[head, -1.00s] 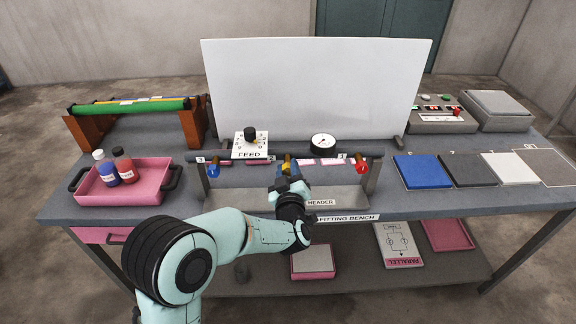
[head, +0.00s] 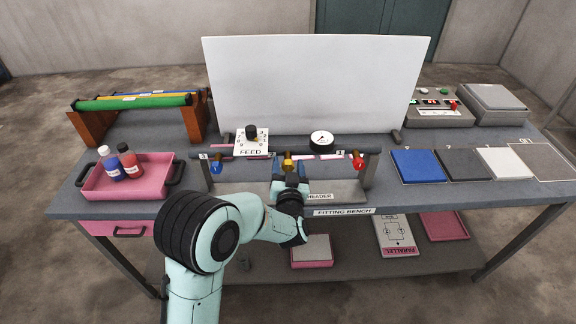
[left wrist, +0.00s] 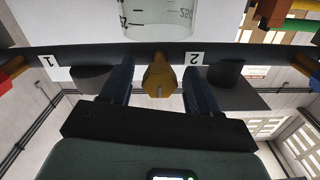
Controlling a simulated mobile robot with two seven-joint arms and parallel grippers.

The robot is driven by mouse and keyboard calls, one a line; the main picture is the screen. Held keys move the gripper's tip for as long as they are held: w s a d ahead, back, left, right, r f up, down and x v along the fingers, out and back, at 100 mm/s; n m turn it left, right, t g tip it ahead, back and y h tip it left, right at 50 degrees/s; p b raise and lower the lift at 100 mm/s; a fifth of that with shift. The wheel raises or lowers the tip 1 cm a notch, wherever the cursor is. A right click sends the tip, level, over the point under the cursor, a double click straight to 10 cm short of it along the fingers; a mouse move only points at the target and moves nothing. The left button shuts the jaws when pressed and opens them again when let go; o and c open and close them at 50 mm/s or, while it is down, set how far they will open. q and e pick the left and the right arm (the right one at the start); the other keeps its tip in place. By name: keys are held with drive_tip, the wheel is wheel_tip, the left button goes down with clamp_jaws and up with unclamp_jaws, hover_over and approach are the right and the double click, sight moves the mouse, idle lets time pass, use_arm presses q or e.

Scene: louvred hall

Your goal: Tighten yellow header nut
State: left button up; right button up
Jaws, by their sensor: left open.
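The yellow header nut (head: 288,160) sits on the middle of the dark header pipe, between the blue nut (head: 216,167) and the red nut (head: 358,160). My left gripper (head: 289,169) is open just in front of the yellow nut. In the left wrist view, the dark fingers of my left gripper (left wrist: 158,78) stand one on each side of the yellow nut (left wrist: 158,74), with gaps on both sides. The nut's far part is hidden. My right gripper does not show.
A gauge (head: 321,140) and a FEED panel with a black knob (head: 251,141) stand behind the header. A pink tray (head: 158,188) with two bottles is at the left. Coloured pads (head: 418,166) lie at the right. A white board (head: 318,85) stands behind.

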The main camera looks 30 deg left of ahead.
sight(288, 169)
use_arm(q)
drive_tip(key=b+v, duration=0.1)
drive_tip(key=v, duration=0.4)
drive_tip(key=shift+s+d, duration=0.1)
drive_tip(key=shift+s, duration=0.15)
drive_tip(key=shift+b+v, duration=0.35)
drive_tip(key=shift+v, duration=0.4)
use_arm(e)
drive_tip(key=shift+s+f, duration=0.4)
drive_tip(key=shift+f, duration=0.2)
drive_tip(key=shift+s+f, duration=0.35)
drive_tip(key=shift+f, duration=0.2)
use_arm(q)
drive_tip(key=shift+d, duration=0.1)
